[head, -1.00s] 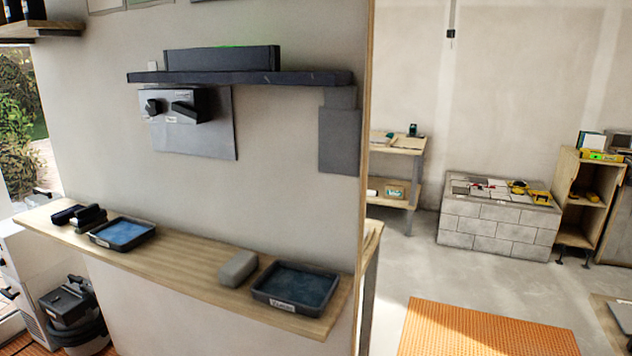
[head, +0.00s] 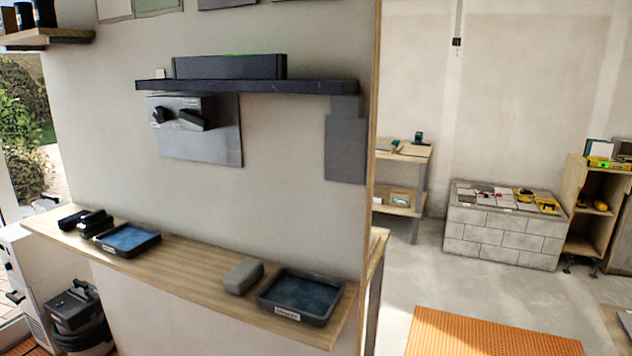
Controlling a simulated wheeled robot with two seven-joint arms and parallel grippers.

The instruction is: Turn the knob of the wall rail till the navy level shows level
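A dark wall rail (head: 310,87) runs along the wall at the upper middle. A long dark navy level (head: 230,67) lies on it, with a thin green strip along its top edge; its reading is too small to tell. Below the rail, a grey wall plate (head: 222,145) carries a grey box with two black knobs: a small knob (head: 158,115) on the left and a larger, bar-shaped knob (head: 192,121) on the right. Small labels there are unreadable. The rail looks slightly tilted in this slanted view. Neither of my grippers is in view.
A wooden shelf (head: 190,275) below holds two blue-filled trays, a grey block (head: 244,276) and dark blocks (head: 92,221). A corner post ends the wall at right. Beyond are a tiled block bench (head: 505,235), shelving and an orange floor mat (head: 480,335).

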